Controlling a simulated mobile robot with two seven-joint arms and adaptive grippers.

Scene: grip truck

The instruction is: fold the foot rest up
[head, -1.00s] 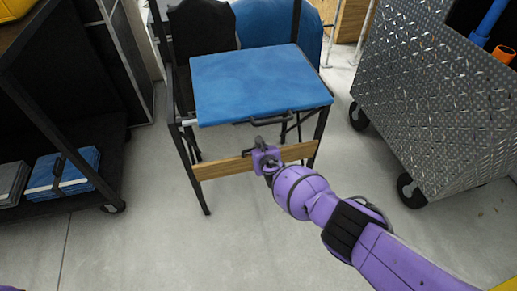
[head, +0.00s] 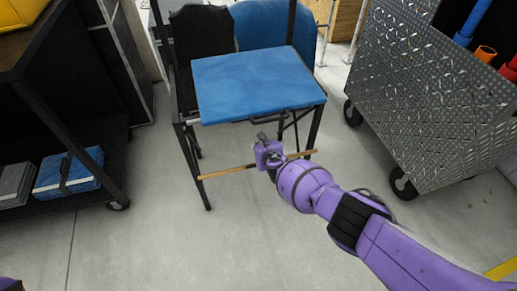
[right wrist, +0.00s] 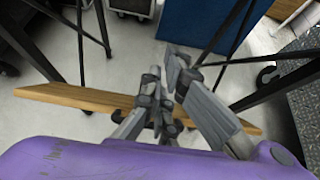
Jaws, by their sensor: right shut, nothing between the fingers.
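The foot rest is a wooden board (head: 228,170) low across the front legs of a tall black-framed chair with a blue seat (head: 258,85). In the head view I see the board nearly edge-on, as a thin strip. In the right wrist view the board (right wrist: 75,96) crosses behind the fingers. My right gripper (head: 263,138) is shut and empty at the middle of the board, its fingers pointing toward the chair. The fingers (right wrist: 165,78) also show in the right wrist view. The gripper hides the board's middle, and I cannot tell whether they touch. My left gripper is out of view.
A diamond-plate metal cart (head: 430,100) on casters stands close on the right. The concrete floor in front is clear.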

